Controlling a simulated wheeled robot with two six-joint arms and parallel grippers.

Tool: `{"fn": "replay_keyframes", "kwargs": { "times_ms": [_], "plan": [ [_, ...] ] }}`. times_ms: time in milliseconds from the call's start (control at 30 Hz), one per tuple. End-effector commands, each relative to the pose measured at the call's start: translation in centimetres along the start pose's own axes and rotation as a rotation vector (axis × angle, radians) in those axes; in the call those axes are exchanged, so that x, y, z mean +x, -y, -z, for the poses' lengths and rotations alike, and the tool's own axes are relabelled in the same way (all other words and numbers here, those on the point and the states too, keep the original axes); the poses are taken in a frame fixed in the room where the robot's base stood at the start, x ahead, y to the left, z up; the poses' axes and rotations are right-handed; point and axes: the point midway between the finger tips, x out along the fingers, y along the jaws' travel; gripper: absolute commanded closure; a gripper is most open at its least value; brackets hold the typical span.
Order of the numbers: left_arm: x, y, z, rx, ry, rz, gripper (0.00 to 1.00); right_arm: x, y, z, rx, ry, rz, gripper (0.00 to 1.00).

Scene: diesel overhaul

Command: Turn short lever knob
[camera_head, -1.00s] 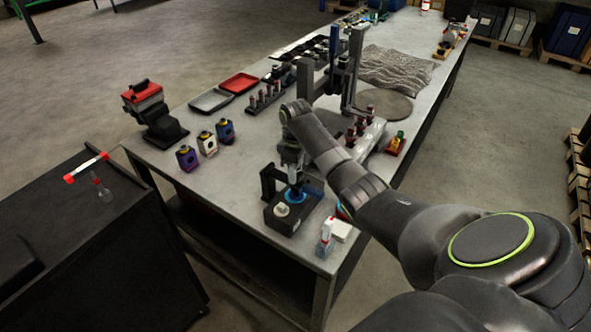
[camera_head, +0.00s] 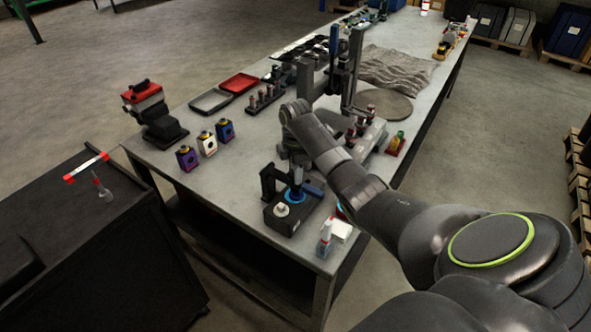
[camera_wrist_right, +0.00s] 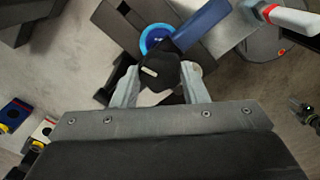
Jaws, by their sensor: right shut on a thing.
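A dark fixture (camera_head: 283,219) with a blue ring (camera_head: 294,197) and a blue lever (camera_head: 314,189) stands near the front edge of the bench. In the right wrist view, a black faceted knob (camera_wrist_right: 160,72) with a pale mark sits between the fingers of my right gripper (camera_wrist_right: 160,86). The blue ring (camera_wrist_right: 151,36) and blue lever (camera_wrist_right: 203,24) show just beyond it. The right gripper (camera_head: 297,176) is shut on the knob, with its hand above the fixture. In the head view my arm hides part of the gripper. My left gripper is not in view.
A small bottle (camera_head: 325,240) and a white box (camera_head: 341,230) stand right of the fixture at the bench edge. Purple, white and blue blocks (camera_head: 207,144) stand to the left. A rack of parts (camera_head: 368,137) lies behind my arm. The front left bench top is fairly clear.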

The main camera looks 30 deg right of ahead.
Motion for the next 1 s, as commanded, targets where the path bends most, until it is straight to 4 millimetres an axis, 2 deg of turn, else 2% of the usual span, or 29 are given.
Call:
{"fn": "replay_keyframes", "kwargs": {
  "times_ms": [433,467,600,867,1000],
  "plan": [
    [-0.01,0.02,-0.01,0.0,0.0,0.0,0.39,-0.1,-0.08,0.07,-0.009,-0.001,-0.003,0.83],
    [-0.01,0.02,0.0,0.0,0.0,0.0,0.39,-0.1,-0.08,0.07,-0.009,-0.001,-0.003,0.58],
    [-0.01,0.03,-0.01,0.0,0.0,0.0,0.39,-0.08,-0.06,0.05,-0.009,-0.001,-0.002,0.39],
    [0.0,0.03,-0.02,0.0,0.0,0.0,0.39,-0.04,-0.03,0.02,-0.008,0.0,-0.001,0.38],
    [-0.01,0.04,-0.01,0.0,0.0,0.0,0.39,-0.81,-0.35,0.16,-0.007,-0.001,-0.003,0.38]
  ]
}}
